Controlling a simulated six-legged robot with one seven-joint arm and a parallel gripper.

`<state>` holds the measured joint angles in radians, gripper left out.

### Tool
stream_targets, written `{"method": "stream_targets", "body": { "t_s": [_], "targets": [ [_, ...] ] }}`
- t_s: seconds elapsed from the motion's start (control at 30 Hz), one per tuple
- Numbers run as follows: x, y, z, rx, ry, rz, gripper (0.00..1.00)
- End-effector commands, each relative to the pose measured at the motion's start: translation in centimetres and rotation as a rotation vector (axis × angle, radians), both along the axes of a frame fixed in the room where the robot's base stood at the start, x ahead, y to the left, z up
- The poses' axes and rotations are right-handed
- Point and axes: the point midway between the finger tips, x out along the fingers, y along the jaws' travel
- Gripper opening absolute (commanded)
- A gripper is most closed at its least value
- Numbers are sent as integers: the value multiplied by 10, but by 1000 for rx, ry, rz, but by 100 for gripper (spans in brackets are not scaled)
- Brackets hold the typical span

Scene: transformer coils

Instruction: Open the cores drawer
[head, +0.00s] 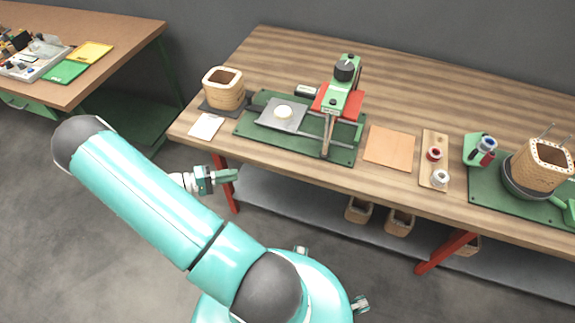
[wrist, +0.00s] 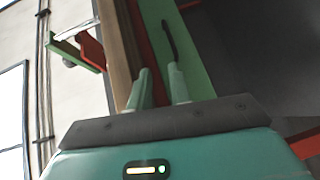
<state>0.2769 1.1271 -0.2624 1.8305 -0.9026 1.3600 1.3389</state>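In the wrist view a green drawer front (wrist: 192,60) with a dark bar handle (wrist: 169,38) runs beneath the wooden bench edge. I cannot read a label that names it as the cores drawer, and I cannot tell whether it is fully shut. My gripper (wrist: 160,86) is open and empty, its two green fingers apart and pointing toward the handle, short of it. In the head view my gripper (head: 228,175) is low in front of the bench's left end; the drawer front does not show there.
The wooden bench (head: 280,62) carries a winding machine (head: 340,95), a wound core (head: 223,90) and another core (head: 541,165) at the right. Another bench (head: 120,55) stands at the left. Floor between is clear.

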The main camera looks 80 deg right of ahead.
Motion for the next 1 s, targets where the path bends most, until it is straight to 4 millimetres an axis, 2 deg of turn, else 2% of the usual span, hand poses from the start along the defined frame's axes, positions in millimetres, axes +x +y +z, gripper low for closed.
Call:
{"method": "stream_targets", "body": {
  "t_s": [0.03,0.1,0.2,0.33,0.57,1.0],
  "targets": [
    [-13,-9,-17,-38,46,9,20],
    [-25,-19,-33,-91,90,29,20],
    [-40,-30,-52,-150,138,59,20],
    [-52,-37,-66,-195,173,87,20],
    [-66,-47,-67,-209,182,94,20],
    [-130,-98,-56,-207,181,92,20]
  ]
}}
